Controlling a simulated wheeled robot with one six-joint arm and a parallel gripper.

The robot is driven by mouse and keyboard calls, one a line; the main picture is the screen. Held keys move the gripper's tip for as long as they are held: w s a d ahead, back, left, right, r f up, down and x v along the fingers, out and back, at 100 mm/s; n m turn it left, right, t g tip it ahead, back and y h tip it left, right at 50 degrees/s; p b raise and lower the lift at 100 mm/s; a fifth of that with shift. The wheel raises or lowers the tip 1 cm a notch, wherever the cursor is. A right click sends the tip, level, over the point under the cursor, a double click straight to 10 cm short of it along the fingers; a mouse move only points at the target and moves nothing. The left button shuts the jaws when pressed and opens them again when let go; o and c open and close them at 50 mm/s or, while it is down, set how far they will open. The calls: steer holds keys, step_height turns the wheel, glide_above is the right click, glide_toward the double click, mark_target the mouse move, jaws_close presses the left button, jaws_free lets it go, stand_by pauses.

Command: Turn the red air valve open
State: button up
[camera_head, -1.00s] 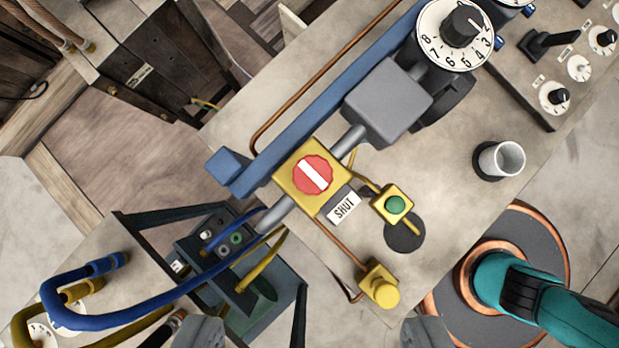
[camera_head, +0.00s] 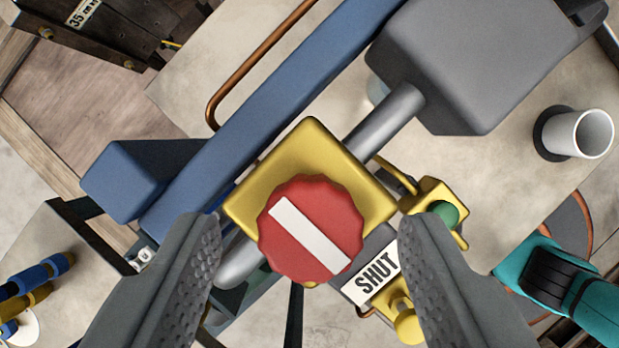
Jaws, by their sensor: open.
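The red air valve (camera_head: 332,222) is a round scalloped knob with a white bar across its face, on a yellow block (camera_head: 315,138). The bar runs from upper left to lower right, crosswise to the grey pipe (camera_head: 385,125) through the block. A white plate reading SHUT (camera_head: 372,277) sits at the block's lower right. My gripper (camera_head: 312,240) is open and empty. Its two fingers show either side of the knob in the picture, apart from it. How far above the knob they are I cannot tell.
A green button on a yellow box (camera_head: 441,213) and a yellow knob (camera_head: 408,328) lie close by the right finger. A grey box (camera_head: 480,60) and a blue beam (camera_head: 270,110) rise above. A white cup (camera_head: 580,134) stands right. A teal arm-like part (camera_head: 565,285) is at lower right.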

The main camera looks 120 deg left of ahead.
steer(key=shift+w+d+f, duration=0.1)
steer(key=shift+d+f, duration=0.1)
steer(key=shift+f, duration=0.4)
steer(key=c, duration=1)
steer(key=shift+o, duration=0.2)
